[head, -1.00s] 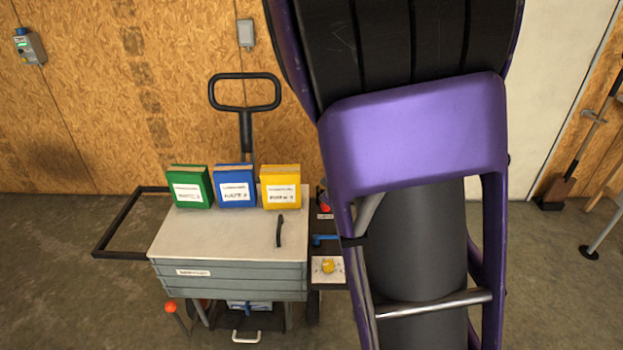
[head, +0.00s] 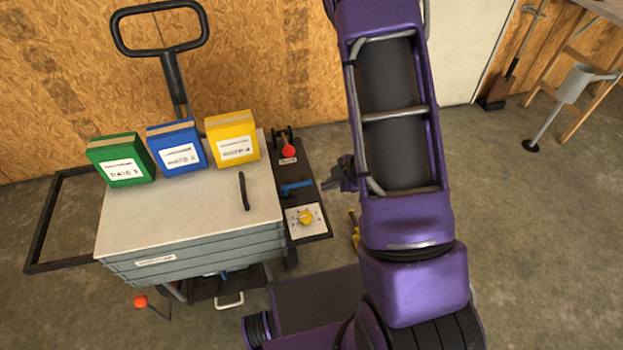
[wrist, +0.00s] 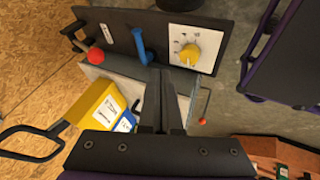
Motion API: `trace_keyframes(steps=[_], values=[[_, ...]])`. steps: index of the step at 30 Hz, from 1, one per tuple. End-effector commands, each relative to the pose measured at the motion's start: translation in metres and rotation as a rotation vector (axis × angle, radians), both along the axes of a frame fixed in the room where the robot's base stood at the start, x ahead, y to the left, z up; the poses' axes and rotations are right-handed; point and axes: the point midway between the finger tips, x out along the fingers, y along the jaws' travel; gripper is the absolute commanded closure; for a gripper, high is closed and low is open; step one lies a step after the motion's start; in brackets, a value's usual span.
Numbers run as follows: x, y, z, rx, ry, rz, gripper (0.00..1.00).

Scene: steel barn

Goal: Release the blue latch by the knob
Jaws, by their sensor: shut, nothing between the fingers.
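The blue latch (head: 296,186) is a short bar on the dark side panel (head: 317,222) of the grey cart, between a red ball knob (head: 288,151) and a yellow dial (head: 305,217). In the wrist view the blue latch (wrist: 139,45) lies just beyond my fingertips, its rounded lower end close to them. My gripper (head: 336,179) is to the right of the latch in the head view and appears apart from it. In the wrist view my gripper (wrist: 161,72) has its fingers together and empty. Whether it touches the latch's end cannot be told.
Green (head: 122,160), blue (head: 177,147) and yellow (head: 232,138) boxes stand on the cart lid (head: 190,215). A black handle (head: 244,191) rises from the lid. An orange-tipped lever (head: 141,301) is low in front.

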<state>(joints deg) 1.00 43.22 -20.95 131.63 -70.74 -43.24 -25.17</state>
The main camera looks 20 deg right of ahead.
Motion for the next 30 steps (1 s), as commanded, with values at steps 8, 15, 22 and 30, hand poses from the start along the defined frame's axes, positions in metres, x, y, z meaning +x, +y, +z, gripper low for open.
trace_keyframes(steps=[8, 15, 22, 30], values=[[-0.001, 0.001, -0.001, 0.001, -0.002, 0.006, 1.00], [0.003, 0.004, -0.011, 0.001, 0.000, 0.007, 1.00], [0.021, 0.019, -0.048, 0.000, 0.003, 0.009, 1.00], [0.048, 0.037, -0.088, 0.000, -0.002, 0.009, 1.00]])
